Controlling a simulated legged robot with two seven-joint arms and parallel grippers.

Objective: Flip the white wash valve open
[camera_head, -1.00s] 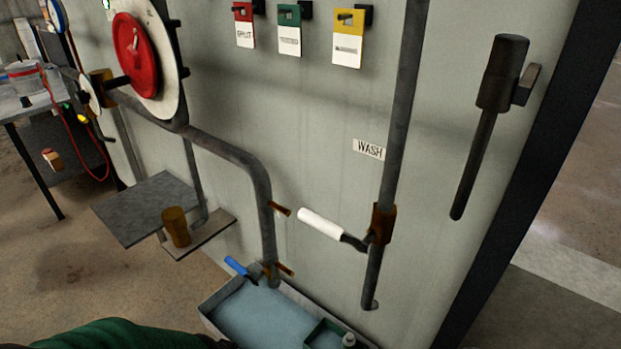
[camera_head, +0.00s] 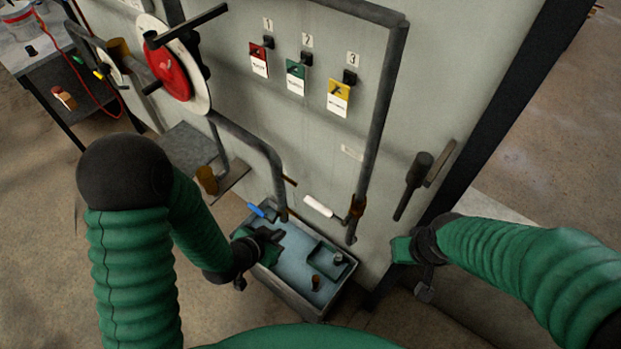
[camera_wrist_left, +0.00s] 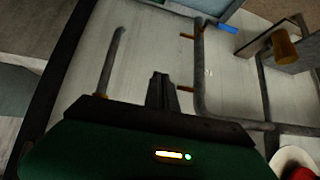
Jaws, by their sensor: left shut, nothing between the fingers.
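The white wash valve handle (camera_head: 318,207) sits on the brown fitting (camera_head: 357,206) of the grey wash pipe, above the basin, and points left and slightly up. My left gripper (camera_head: 278,234) is shut and empty, over the basin, left of and below the white handle and apart from it. In the left wrist view its closed fingers (camera_wrist_left: 160,88) point toward the pale wall. I cannot make out the white handle there. My right gripper (camera_head: 402,250) is right of the basin, near the panel's lower edge; its fingers are not clear.
A blue valve handle (camera_head: 256,210) is close above my left gripper. The basin (camera_head: 308,306) holds water and a green tray (camera_head: 330,259). A red wheel (camera_head: 172,74), numbered tags and a dark lever (camera_head: 414,186) are on the panel. A small shelf (camera_head: 226,178) projects at left.

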